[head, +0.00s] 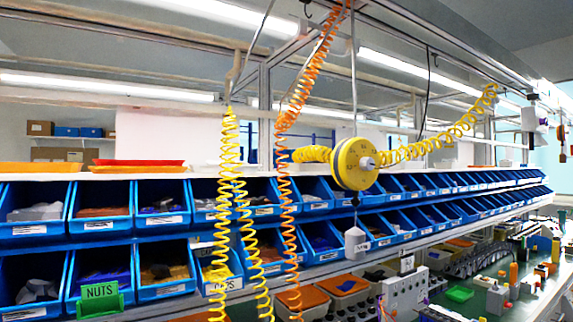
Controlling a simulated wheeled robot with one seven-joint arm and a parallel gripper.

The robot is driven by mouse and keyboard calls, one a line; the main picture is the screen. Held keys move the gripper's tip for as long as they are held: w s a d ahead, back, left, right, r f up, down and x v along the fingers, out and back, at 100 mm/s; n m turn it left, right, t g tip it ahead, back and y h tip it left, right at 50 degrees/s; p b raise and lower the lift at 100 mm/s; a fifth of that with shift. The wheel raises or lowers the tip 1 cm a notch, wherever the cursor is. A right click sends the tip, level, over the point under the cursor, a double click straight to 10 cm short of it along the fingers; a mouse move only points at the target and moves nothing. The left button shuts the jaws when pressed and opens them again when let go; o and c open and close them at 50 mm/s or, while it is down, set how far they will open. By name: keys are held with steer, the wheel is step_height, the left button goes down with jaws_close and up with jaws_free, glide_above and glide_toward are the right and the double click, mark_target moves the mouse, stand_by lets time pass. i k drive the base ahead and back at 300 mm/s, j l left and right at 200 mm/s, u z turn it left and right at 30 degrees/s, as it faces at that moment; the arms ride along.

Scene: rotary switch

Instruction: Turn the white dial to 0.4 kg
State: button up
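I cannot make out with certainty a white dial or any kg marks at this size. A light grey-white panel box (405,293) stands on the bench at the lower middle, with small dark and light spots on its face that are too small to read. My gripper is not in view.
Two rows of blue bins (104,203) run along the back. Yellow (228,200) and orange (285,200) coiled hoses hang in front of them.

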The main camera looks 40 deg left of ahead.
mark_target(366, 164)
steer(key=u, duration=1.4)
